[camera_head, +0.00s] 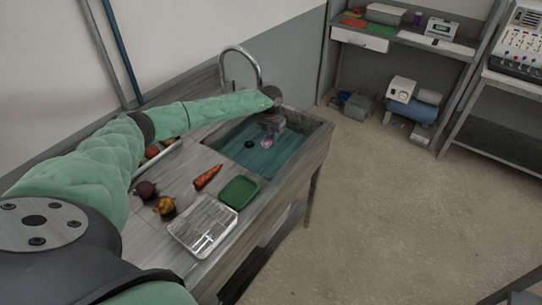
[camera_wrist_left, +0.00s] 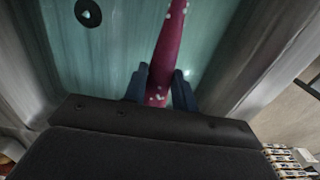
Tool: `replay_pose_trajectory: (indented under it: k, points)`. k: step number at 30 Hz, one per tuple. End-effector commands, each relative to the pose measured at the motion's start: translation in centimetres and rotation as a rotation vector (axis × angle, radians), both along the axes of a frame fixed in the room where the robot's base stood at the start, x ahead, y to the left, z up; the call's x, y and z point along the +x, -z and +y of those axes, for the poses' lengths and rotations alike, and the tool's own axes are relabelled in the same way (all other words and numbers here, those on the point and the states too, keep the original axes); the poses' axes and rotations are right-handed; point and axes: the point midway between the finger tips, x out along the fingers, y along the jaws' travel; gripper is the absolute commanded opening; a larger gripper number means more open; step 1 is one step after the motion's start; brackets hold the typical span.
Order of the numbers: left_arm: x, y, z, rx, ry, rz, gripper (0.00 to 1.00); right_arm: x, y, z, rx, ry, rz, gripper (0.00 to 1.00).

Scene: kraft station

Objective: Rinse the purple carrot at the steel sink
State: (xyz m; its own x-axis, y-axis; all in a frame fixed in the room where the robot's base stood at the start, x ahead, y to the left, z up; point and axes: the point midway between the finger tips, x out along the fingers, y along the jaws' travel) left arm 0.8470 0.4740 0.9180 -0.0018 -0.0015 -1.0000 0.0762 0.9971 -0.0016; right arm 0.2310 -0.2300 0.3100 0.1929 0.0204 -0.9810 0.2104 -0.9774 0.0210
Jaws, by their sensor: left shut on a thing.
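The purple carrot (camera_wrist_left: 166,50) is long, dark purple-red with pale specks. My left gripper (camera_wrist_left: 160,88) is shut on it, with one finger on each side of its lower part. In the head view my left gripper (camera_head: 272,138) hangs over the basin of the steel sink (camera_head: 318,133), below the curved tap (camera_head: 240,54); the carrot is hard to make out there. The basin floor also shows behind the carrot in the left wrist view (camera_wrist_left: 120,50), with a dark round drain. My right gripper is not in view.
On the counter left of the basin are an orange carrot (camera_head: 207,177), a green tray (camera_head: 239,192), a white wire rack (camera_head: 203,226), a dark beet (camera_head: 145,190) and a yellow-brown onion (camera_head: 165,206). Open floor (camera_head: 400,220) lies to the right.

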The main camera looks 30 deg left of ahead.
Motion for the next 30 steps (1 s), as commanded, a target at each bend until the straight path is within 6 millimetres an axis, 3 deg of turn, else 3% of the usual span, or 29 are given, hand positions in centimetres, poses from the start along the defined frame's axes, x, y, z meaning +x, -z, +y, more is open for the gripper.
replay_pose_trajectory:
  k: [21,30]
  points:
    - [0.0,-4.8,0.0,0.0,0.0,-0.001,0.04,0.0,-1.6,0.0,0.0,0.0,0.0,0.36]
    - [0.0,-5.6,-0.1,0.0,0.0,-0.001,0.04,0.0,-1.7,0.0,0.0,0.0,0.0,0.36]
